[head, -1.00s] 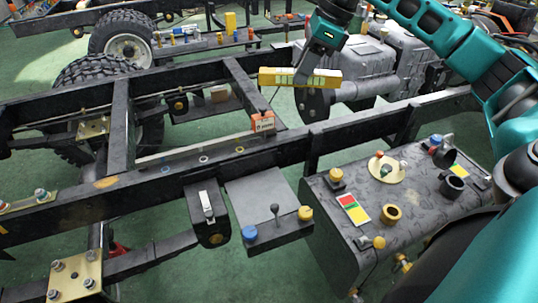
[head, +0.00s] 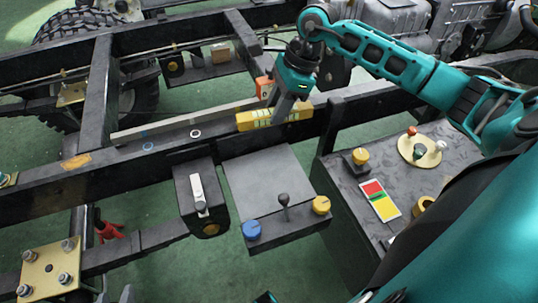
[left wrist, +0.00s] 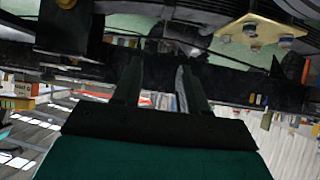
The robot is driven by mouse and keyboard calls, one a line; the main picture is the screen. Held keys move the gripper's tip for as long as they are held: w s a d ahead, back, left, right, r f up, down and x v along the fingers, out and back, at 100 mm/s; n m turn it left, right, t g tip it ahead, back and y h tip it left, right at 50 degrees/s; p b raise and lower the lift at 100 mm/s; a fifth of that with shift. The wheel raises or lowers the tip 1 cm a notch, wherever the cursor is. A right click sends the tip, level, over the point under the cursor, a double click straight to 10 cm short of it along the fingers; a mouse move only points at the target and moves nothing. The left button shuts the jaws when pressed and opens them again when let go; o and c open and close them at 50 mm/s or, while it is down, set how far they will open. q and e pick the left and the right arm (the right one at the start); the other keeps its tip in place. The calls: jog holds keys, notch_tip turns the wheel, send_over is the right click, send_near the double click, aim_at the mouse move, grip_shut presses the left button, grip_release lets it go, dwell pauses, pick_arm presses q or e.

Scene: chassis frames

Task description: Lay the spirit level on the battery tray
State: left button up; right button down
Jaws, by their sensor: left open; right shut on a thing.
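The yellow spirit level (head: 258,121) is held lengthwise, roughly level, in my right gripper (head: 283,106), which is shut on its middle. It hangs near the chassis rail, just beyond the back edge of a bare flat grey plate (head: 265,175), which looks like the battery tray. I cannot tell whether it touches the rail. My left gripper (left wrist: 158,80) shows in the left wrist view with two dark fingers apart and nothing between them. The head view does not show its fingers clearly.
A panel with a blue knob (head: 252,230), a black lever (head: 284,201) and a yellow knob (head: 321,205) lines the plate's front. A black box with a white handle (head: 198,194) stands left. A dark tank (head: 345,185) stands right. An orange box (head: 264,88) sits behind the level.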

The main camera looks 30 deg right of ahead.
jog(key=shift+n, duration=0.6)
jog(key=s+a+f+b, duration=0.1)
jog(key=f+b, duration=0.1)
jog(key=f, duration=0.3)
jog(key=a+f+b, duration=0.1)
jog(key=f+b, duration=0.1)
jog(key=f, duration=0.2)
jog(key=s+a+f+b, duration=0.1)
jog(key=a+f+b, duration=0.1)
jog(key=f, duration=0.3)
jog(key=shift+s+f, duration=0.3)
jog(key=shift+f+b, duration=0.3)
jog(key=shift+f+b, duration=0.45)
jog(key=shift+f, duration=0.05)
jog(key=c, duration=0.7)
grip_release()
jog(key=shift+c, duration=0.2)
